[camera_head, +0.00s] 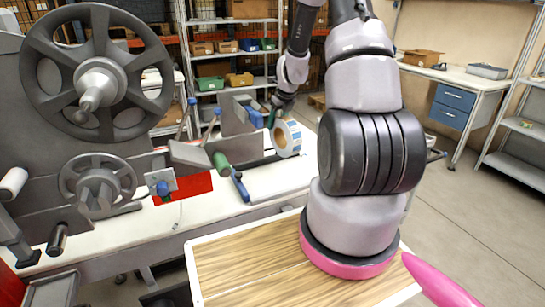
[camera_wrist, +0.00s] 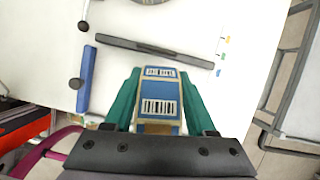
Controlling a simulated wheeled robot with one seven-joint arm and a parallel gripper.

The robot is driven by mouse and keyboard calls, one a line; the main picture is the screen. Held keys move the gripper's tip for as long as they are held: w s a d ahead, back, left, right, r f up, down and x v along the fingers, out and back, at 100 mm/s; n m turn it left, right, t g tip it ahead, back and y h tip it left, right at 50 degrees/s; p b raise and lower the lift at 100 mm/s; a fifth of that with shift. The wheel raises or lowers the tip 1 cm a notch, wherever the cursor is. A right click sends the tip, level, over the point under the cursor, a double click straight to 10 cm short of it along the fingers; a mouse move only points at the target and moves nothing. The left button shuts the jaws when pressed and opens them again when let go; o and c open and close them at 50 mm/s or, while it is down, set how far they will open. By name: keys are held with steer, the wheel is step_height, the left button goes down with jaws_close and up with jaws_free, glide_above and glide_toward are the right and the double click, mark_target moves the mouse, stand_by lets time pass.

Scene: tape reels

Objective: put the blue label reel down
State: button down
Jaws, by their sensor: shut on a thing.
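The blue label reel (camera_head: 287,138) has a white and tan rim with blue labels and is held at the end of my arm, in front of the machine's right side. In the wrist view the blue label reel (camera_wrist: 160,98) shows edge-on, with blue labels and barcodes. My gripper (camera_wrist: 158,100) has teal fingers, one on each side of the reel, shut on it. In the head view my gripper (camera_head: 274,118) is partly hidden behind the reel. Below the reel in the wrist view is a white surface (camera_wrist: 200,25); the gap to it cannot be judged.
A grey machine with a large spoked wheel (camera_head: 98,75) stands at left on a white bench (camera_head: 240,195). A dark bar (camera_wrist: 150,50) and a blue bar (camera_wrist: 87,78) lie near the reel. A wood-topped surface (camera_head: 240,262) is in front. Shelves with boxes stand behind.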

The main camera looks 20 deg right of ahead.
mark_target(280, 144)
steer(key=shift+d+r+m, duration=0.1)
steer(key=shift+d+m, duration=0.3)
steer(key=shift+m, duration=0.2)
steer(key=shift+d+h, duration=0.2)
steer(key=shift+h, duration=0.1)
steer(key=shift+m, duration=0.3)
step_height(280, 144, down, 10)
steer(key=shift+d+r, duration=0.1)
steer(key=shift+f, duration=0.2)
steer(key=shift+c, duration=1.1)
jaws_free()
